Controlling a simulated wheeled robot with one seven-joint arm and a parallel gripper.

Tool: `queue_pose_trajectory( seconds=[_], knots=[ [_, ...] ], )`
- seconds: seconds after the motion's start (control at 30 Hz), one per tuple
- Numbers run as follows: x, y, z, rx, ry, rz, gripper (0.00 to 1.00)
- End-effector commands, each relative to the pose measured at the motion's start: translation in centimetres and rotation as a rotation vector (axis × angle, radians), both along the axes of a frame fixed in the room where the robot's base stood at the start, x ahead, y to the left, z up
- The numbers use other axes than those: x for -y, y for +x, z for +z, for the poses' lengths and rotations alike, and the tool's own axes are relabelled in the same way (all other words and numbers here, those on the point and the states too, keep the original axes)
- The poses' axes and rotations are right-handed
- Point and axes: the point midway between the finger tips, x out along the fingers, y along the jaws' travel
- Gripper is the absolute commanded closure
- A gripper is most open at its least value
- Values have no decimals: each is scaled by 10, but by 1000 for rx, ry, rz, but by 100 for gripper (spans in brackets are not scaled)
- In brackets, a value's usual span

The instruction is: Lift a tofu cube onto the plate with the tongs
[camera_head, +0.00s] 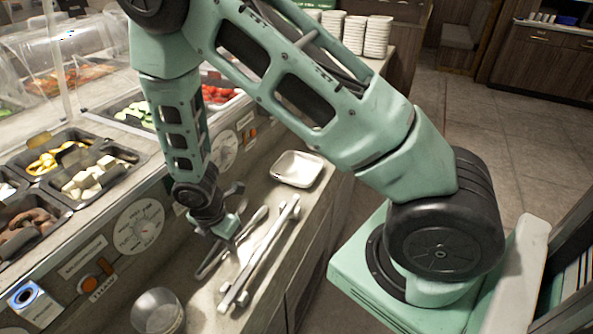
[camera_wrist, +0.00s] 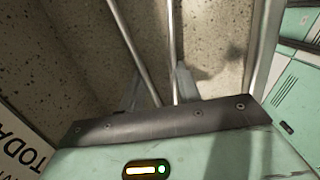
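The metal tongs (camera_head: 255,219) lie on the counter ledge, and their two long arms also show in the wrist view (camera_wrist: 172,45), drawing together toward my gripper. My gripper (camera_head: 225,228) points down over the tongs. In the wrist view its fingers (camera_wrist: 158,90) are apart, one on each side of the tongs' arms; I cannot tell whether they touch. Pale tofu cubes (camera_head: 86,183) sit in a dark well at the left. The empty white square plate (camera_head: 298,168) rests on the ledge, beyond and right of my gripper.
A long metal rail (camera_head: 262,252) runs just right of the tongs. A clear round container (camera_head: 157,312) stands at the near end of the ledge. Other food wells (camera_head: 55,158) surround the tofu. Clear guards (camera_head: 80,75) rise at the upper left. Stacked white dishes (camera_head: 377,38) stand at the back.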

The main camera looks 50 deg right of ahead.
Motion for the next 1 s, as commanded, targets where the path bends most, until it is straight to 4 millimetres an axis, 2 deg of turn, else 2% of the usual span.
queue_pose_trajectory(
  seconds=[0.37, 1.0],
  knots=[
    [0, 0, 4, 1, 0, 0, 78],
    [0, 0, 93, 1, 0, 0, 78]
  ],
)
